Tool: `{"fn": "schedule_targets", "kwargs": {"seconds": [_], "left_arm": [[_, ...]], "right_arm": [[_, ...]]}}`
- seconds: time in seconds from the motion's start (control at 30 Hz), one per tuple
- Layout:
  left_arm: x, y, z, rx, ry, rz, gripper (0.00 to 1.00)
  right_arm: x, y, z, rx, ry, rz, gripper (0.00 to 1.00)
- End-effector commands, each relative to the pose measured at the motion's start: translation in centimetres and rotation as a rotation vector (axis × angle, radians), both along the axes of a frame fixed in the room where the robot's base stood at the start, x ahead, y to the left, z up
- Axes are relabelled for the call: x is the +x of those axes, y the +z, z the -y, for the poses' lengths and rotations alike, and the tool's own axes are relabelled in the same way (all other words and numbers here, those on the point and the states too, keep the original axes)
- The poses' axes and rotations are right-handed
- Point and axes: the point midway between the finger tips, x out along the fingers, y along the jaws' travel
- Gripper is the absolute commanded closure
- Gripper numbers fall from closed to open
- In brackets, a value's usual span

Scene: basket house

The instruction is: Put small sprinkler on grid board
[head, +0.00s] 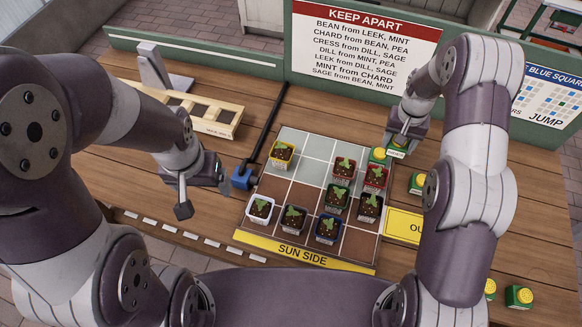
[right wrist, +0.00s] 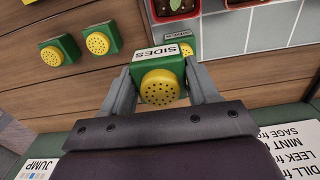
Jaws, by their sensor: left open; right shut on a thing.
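My right gripper (head: 397,146) is shut on a small sprinkler (head: 379,156), green with a yellow dotted head and a white label. The right wrist view shows the sprinkler (right wrist: 160,82) between both fingers, its label reading SIDES. It is at the far right corner of the grid board (head: 309,172); whether it touches the board I cannot tell. The board has grey and brown squares, with several potted seedlings on it, including a yellow pot (head: 282,154) and a red pot (head: 375,178). My left gripper (head: 204,196) is open and empty, left of the board.
A wooden rack (head: 205,113) and a blue block (head: 241,179) with a black bar lie left of the board. A KEEP APART sign (head: 362,45) stands behind.

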Motion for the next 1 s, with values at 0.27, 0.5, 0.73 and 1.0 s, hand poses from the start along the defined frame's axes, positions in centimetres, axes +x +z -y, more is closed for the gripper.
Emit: {"fn": "schedule_targets", "kwargs": {"seconds": [0.27,0.5,0.73,1.0], "left_arm": [[0.0,0.9,0.0,0.000,0.000,0.000,0.15],[0.0,2.7,0.0,0.000,0.000,0.000,0.15],[0.0,3.5,0.0,0.000,0.000,0.000,0.15],[0.0,5.2,0.0,0.000,0.000,0.000,0.15]], "right_arm": [[0.1,-0.5,-1.8,0.000,0.019,-0.002,0.75],[2.7,-3.8,-6.6,-0.001,0.019,-0.003,0.75],[4.6,-6.3,-9.8,-0.001,0.018,0.000,0.75],[4.8,-9.8,-10.3,-0.002,0.015,-0.002,0.75]]}}
